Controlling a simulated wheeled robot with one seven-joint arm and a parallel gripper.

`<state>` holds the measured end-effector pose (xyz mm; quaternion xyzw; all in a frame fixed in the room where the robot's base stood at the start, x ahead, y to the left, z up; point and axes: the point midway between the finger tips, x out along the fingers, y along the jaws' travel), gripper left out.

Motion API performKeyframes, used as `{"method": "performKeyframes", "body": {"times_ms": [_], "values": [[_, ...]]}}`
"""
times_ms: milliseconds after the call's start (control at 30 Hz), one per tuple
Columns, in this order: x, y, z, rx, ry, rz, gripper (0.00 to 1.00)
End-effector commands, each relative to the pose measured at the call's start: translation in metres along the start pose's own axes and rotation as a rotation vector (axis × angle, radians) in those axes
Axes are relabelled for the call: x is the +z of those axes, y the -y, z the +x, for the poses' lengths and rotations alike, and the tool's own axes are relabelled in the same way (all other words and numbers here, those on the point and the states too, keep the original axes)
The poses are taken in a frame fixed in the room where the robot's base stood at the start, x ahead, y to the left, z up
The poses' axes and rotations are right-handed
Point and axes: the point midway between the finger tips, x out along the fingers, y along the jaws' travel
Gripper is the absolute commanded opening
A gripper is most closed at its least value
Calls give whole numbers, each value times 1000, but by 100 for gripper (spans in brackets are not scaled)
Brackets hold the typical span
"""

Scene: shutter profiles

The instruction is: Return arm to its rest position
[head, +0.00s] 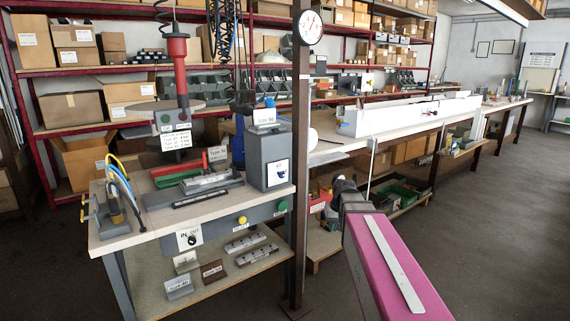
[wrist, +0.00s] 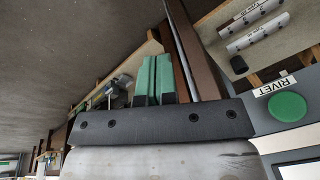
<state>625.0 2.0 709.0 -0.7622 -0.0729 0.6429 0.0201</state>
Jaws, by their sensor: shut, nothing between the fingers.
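My arm (head: 385,255), with a magenta cover, reaches from the lower right toward the side of the workbench (head: 120,238) in the head view. My gripper (wrist: 153,80) shows in the wrist view as two green fingers lying side by side, shut with nothing between them. In the head view the fingers cannot be made out beyond the dark end of the arm. The fingers are apart from the green RIVET button (wrist: 287,106), which is on the bench front to their right. That button also shows in the head view (head: 282,206).
A dark upright post (head: 299,150) with a round clock (head: 310,27) stands between the bench and my arm. Grey profiles (head: 246,242) and label plates lie on the bench's lower shelf. A long white-walled table (head: 400,116) runs behind. The floor (head: 500,220) at right is clear.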

Motion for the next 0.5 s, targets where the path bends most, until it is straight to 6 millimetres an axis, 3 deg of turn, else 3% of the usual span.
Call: {"method": "performKeyframes", "body": {"times_ms": [33, 300, 500], "values": [[22, 0, 14, 11, 20, 9, 0], [110, -4, 75, 80, 108, 52, 0], [155, -6, 100, 118, 150, 69, 0]]}}
